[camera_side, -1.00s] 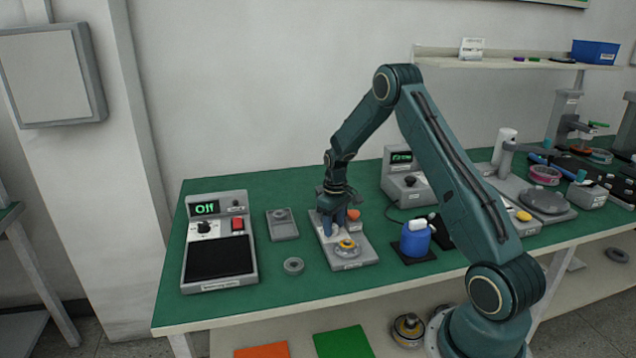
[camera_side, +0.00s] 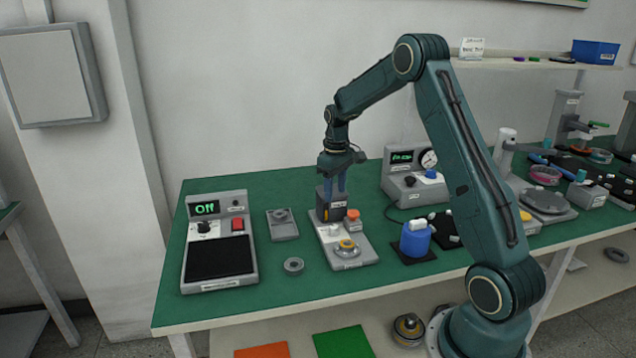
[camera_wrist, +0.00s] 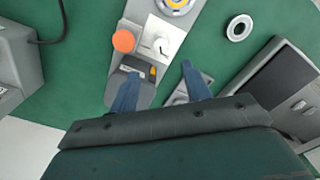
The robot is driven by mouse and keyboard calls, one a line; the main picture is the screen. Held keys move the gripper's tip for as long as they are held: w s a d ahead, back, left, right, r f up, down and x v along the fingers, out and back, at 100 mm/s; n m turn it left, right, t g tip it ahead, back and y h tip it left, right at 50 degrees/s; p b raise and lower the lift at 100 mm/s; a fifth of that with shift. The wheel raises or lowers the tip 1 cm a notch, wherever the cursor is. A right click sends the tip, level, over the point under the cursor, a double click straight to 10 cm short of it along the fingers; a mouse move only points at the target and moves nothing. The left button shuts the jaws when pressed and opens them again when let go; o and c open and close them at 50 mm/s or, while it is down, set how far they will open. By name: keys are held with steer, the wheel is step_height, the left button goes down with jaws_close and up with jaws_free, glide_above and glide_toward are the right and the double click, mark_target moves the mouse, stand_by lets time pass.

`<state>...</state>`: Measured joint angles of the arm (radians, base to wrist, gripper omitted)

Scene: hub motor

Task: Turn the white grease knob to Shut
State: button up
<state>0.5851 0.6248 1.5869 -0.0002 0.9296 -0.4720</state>
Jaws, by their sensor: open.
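The white grease knob (camera_side: 333,229) is on a light grey fixture plate (camera_side: 364,255) on the green bench. The knob also shows in the wrist view (camera_wrist: 160,45), just beyond my fingers. Its label and setting are too small to read. My gripper (camera_side: 334,190) is above the fixture's dark rear box (camera_side: 331,210), behind and above the knob. In the wrist view my gripper (camera_wrist: 160,72) has its two blue fingers spread, with nothing between them. My gripper is apart from the knob.
An orange button (camera_side: 353,215) stands close beside the knob. A yellow-ringed round part (camera_side: 346,247) sits at the plate's front. A loose grey ring (camera_side: 293,266) lies to the left, near a control panel (camera_side: 218,245) reading "Off". A blue container (camera_side: 414,240) is to the right.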

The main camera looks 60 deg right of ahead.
mark_target(334, 226)
steer(key=shift+r, duration=1.1)
steer(key=m, duration=0.6)
steer(key=shift+w, duration=0.15)
step_height(334, 226, down, 14)
steer(key=shift+r, duration=0.15)
stand_by(0.4)
